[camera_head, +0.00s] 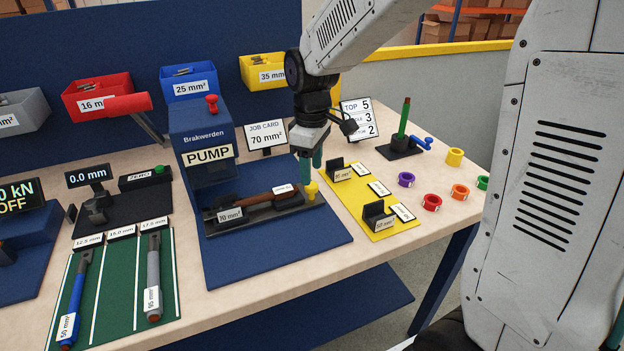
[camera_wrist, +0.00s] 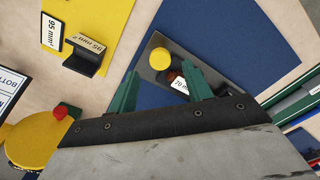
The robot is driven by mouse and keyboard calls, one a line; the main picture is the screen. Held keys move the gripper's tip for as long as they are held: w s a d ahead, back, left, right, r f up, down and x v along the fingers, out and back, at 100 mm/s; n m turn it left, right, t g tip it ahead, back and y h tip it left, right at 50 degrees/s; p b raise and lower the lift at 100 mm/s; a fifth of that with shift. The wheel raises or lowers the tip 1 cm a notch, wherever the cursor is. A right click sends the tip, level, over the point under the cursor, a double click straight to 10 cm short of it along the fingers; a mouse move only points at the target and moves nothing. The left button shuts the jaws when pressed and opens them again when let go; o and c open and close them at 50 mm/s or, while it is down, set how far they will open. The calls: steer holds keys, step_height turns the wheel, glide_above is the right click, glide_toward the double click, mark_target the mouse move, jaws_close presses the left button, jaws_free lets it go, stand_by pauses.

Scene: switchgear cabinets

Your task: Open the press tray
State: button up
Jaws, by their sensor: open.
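The press tray (camera_head: 262,213) is a long dark slide at the foot of the blue press marked PUMP (camera_head: 205,140). A 70 mm² block (camera_head: 230,214) and a brown rod-like piece (camera_head: 255,197) lie in it. A round yellow knob (camera_head: 311,189) stands at its right end. My gripper (camera_head: 311,172) points down above the knob, its green fingers open. In the wrist view the yellow knob (camera_wrist: 160,58) shows just beyond and between the fingertips (camera_wrist: 161,72). I cannot tell whether a finger touches it.
A yellow mat (camera_head: 370,205) with 95 and 50 mm² blocks lies right of the press. Coloured rings (camera_head: 432,202) and a green post (camera_head: 404,120) stand farther right. A job card (camera_head: 267,134) stands behind. Cables lie on the green mat (camera_head: 125,285) at left.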

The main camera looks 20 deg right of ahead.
steer(key=shift+f, duration=2.25)
jaws_close()
steer(key=shift+s, duration=1.85)
jaws_free()
step_height(320, 180, up, 8)
steer(key=shift+f, duration=0.1)
